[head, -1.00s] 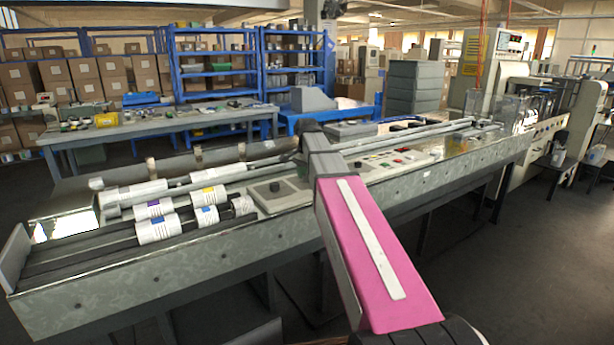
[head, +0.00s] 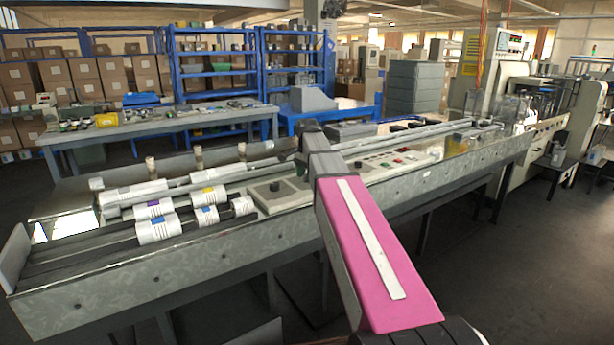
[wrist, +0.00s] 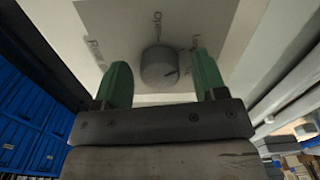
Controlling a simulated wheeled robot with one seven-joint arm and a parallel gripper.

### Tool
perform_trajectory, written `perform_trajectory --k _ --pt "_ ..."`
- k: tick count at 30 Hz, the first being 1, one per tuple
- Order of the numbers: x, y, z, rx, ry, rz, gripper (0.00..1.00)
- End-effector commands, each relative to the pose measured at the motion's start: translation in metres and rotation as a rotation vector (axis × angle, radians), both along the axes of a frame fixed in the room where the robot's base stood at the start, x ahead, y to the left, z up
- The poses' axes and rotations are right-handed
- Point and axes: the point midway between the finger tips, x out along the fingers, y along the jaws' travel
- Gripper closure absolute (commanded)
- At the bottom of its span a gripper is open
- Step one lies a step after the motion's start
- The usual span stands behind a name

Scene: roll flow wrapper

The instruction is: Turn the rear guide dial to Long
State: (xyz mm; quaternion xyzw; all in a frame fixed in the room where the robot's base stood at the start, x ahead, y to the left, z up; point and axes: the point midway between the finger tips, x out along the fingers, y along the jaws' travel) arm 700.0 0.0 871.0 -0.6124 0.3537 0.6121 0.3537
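In the wrist view a round grey dial (wrist: 159,68) sits on a pale panel plate (wrist: 125,20). Small printed words stand to its left, above it and to its upper right; they are too blurred to read surely, the right one starting with L. A short dark mark shows on the dial's right side. My gripper (wrist: 160,76) has two green fingers, spread apart, one on each side of the dial's near end, with a gap to it on both sides. A dark knob (head: 275,186) shows on the control panel left of my arm.
The long grey machine bed (head: 200,262) runs across the view, with several labelled white rolls (head: 158,229) at its left. Red and green buttons (head: 403,151) lie right of my arm. Long rails run behind the panel.

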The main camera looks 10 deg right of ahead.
Motion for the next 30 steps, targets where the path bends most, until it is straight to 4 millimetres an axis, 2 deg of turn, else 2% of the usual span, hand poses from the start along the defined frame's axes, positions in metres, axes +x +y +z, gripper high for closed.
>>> perform_trajectory --k 6,10,22,30 --pt "0.000 0.000 0.001 0.000 0.000 0.000 0.35" --pt "0.001 0.000 0.010 0.000 -0.001 0.000 0.35" --pt "0.001 0.000 0.076 0.000 -0.002 0.000 0.35" --pt "0.000 0.000 0.104 0.000 0.000 0.000 0.35"
